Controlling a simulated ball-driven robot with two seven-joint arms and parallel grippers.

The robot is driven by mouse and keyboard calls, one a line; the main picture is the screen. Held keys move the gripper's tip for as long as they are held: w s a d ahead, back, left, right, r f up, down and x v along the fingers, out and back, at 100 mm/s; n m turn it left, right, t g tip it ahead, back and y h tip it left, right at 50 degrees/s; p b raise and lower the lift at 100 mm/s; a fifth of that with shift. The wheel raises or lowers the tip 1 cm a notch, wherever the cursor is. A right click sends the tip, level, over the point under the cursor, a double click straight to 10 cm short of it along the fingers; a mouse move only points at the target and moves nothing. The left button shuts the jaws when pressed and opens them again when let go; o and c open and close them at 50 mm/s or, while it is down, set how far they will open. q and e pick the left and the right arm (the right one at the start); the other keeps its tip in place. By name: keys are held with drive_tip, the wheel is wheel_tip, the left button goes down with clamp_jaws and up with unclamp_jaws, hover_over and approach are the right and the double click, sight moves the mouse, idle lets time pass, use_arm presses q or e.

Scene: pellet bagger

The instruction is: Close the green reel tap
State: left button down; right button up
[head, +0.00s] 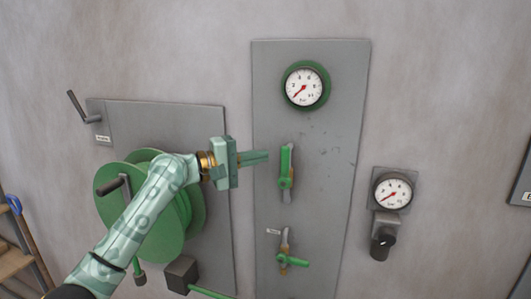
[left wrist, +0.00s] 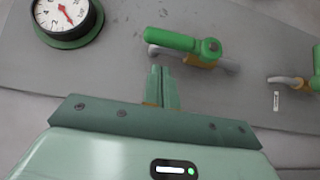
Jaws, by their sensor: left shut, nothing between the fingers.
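An upper tap with a green lever (head: 286,163) sits on the grey panel; its lever stands upright, in line with its pipe. In the left wrist view this green lever (left wrist: 177,40) lies just beyond the fingertips. A lower tap has a green lever (head: 293,261) turned across its pipe, with a small unreadable tag beside it. I cannot tell from lettering which tap serves the green reel (head: 196,213). My left gripper (head: 267,157) is shut and empty, just left of the upper lever; its fingertips (left wrist: 163,72) appear apart from it. My right gripper is out of view.
A green-rimmed gauge (head: 306,86) is above the upper tap. A second gauge (head: 393,193) with a black knob (head: 382,244) is at the right. The reel's backing plate (head: 180,121) is behind my left arm. Bare wall lies between the panel and the right gauge.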

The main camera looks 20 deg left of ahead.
sight(285, 167)
use_arm(q)
drive_tip(key=shift+s+d, duration=0.1)
drive_tip(key=shift+d, duration=1.05)
drive_tip(key=shift+p, duration=0.3)
